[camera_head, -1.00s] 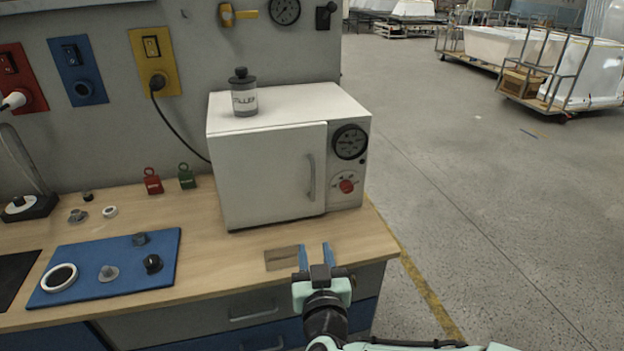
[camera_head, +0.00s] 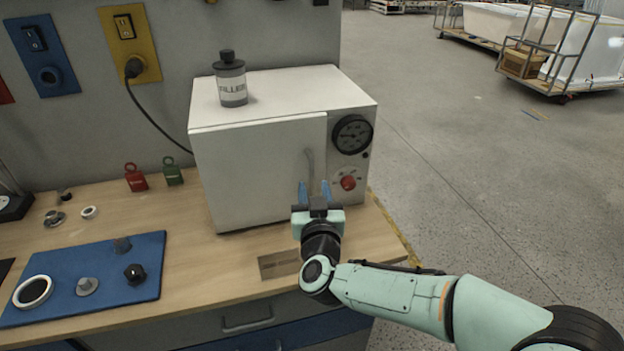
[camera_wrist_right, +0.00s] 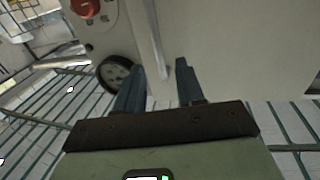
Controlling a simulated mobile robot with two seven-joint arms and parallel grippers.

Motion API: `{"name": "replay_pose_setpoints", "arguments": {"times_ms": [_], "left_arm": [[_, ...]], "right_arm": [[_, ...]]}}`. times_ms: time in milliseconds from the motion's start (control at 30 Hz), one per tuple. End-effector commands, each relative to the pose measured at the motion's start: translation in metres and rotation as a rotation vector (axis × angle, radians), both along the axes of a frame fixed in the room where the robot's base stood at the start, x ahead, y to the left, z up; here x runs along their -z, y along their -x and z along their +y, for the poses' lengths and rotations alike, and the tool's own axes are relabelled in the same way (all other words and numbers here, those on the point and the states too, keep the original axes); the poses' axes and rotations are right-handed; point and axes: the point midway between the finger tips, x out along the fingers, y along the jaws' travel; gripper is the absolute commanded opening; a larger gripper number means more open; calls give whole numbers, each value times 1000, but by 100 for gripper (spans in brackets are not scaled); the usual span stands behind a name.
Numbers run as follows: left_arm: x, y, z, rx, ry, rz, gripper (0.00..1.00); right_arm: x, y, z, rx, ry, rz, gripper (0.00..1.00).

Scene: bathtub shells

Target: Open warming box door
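The warming box (camera_head: 270,110) is a white cabinet on the wooden bench, and its front door (camera_head: 255,175) is closed. An upright grey bar handle (camera_head: 309,163) is at the door's right edge; it also shows in the right wrist view (camera_wrist_right: 153,40). My right gripper (camera_head: 314,191) is open, its blue fingers at the lower end of the handle. In the right wrist view, the handle lines up with the gap between the fingers (camera_wrist_right: 158,72). I cannot tell whether they touch it. My left gripper is not in view.
A filler jar (camera_head: 231,82) stands on top of the box. A dial gauge (camera_head: 352,134) and red knob (camera_head: 348,183) are right of the door. A blue mat (camera_head: 110,285) with small parts lies on the bench at left. Bench space before the door is mostly clear.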

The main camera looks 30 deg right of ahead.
Motion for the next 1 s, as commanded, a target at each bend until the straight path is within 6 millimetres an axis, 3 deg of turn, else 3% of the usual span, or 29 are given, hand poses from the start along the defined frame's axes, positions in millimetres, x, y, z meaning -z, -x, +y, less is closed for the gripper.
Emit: {"name": "replay_pose_setpoints", "arguments": {"times_ms": [233, 633, 667, 767, 1000], "left_arm": [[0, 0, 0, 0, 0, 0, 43], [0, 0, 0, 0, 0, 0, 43], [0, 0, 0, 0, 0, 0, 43], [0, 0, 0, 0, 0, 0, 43], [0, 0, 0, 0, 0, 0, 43]], "right_arm": [[0, -33, -15, 1, 1, 0, 38], [0, -41, -19, -1, 1, 0, 38], [0, -41, -19, -1, 1, 0, 35], [0, -41, -19, -1, 1, 0, 2], [0, -41, -19, 0, 1, 0, 0]]}}
